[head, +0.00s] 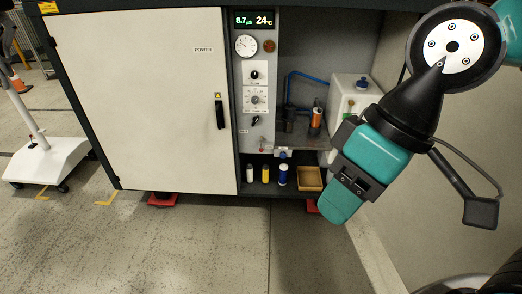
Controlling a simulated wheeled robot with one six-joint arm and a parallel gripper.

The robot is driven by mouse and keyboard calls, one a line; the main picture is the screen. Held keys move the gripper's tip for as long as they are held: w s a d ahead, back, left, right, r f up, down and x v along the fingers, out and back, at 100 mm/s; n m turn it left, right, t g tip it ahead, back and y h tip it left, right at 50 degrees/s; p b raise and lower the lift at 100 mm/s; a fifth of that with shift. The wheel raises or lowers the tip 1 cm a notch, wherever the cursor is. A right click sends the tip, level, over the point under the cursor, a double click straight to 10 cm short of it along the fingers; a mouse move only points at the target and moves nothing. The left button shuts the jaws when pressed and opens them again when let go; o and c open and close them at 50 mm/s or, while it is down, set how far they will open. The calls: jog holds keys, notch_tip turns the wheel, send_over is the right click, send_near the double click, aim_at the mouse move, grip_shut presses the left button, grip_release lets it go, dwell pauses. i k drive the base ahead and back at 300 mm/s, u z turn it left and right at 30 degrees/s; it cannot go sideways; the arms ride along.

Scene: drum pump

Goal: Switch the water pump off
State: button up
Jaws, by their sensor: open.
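The machine's control panel (255,120) is a narrow grey column with a lit display (254,20) reading about 8.7 and 24. Below the display are a round gauge (246,45), a red-brown button (269,46) and an upper black knob (254,74). A lower black knob (255,96) sits on a marked dial, with a small black switch (256,120) under it. I cannot tell which control belongs to the water pump; the labels are too small. My gripper (339,205), teal and black, hangs to the right of the panel, well apart from it and pointing down-left. Its jaws are open.
A white cabinet door (145,110) marked POWER has a black handle (219,112). The open bay holds a blue hose (305,76), a white canister (350,95) and an orange-labelled bottle (316,119). Several bottles and a tan tray (311,178) stand on the lower shelf. Floor in front is clear.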

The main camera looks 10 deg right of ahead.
aim_at(256, 119)
jog(key=z, duration=0.05)
jog(key=k, duration=0.5)
jog(key=u, duration=0.75)
jog(key=i, duration=1.85)
jog(key=z, duration=0.05)
